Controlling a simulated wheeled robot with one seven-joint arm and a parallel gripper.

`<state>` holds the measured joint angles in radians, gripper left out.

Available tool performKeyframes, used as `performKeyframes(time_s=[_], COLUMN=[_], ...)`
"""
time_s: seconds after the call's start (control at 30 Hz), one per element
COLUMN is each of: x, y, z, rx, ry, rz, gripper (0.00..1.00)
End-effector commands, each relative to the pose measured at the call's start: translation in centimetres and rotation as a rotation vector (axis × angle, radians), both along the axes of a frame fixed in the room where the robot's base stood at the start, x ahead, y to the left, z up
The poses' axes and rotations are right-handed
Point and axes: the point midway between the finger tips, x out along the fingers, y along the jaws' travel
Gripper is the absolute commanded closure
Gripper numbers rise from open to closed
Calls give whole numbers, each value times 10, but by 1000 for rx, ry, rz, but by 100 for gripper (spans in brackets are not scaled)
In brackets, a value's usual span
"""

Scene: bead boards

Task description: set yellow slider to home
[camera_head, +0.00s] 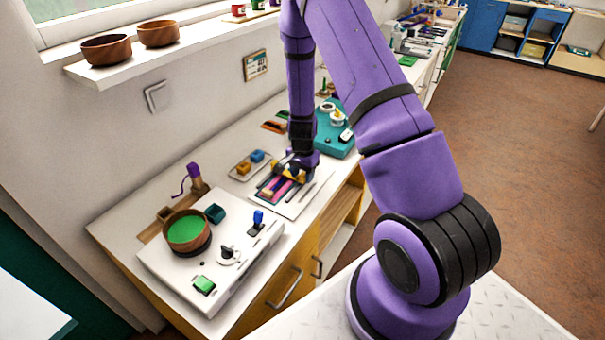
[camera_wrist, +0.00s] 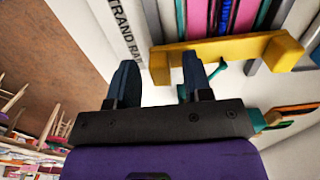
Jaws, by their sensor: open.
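The yellow slider (camera_wrist: 225,50) is a bar with raised end blocks. In the wrist view it lies across several coloured strands on a white board (camera_wrist: 150,90) printed "STRAND RA…", the rest cut off. In the head view a little of the yellow slider (camera_head: 303,177) shows under my gripper (camera_head: 293,163). A thin teal piece (camera_wrist: 218,69) shows beside the slider.
A white panel (camera_head: 165,262) with a green-filled bowl (camera_head: 188,229) and knobs stands at the front left.

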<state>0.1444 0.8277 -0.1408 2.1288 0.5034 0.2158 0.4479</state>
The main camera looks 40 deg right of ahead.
Motion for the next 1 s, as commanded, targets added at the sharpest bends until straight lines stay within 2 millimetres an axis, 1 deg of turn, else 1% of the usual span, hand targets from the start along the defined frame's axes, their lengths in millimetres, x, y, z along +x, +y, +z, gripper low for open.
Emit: performKeyframes(time_s=[0.17, 0.27, 0.5, 0.7, 0.83, 1.0], x=[0, 1, 1, 1, 0, 0], y=[0, 0, 0, 0, 0, 0], z=[10, 25, 69, 97, 106, 108], rx=[-1, -1, -1, -1, 0, 0], ry=[-1, -4, -4, -3, -1, 0], rz=[1, 2, 2, 1, 1, 0], gripper=[54, 54, 54, 54, 54, 54])
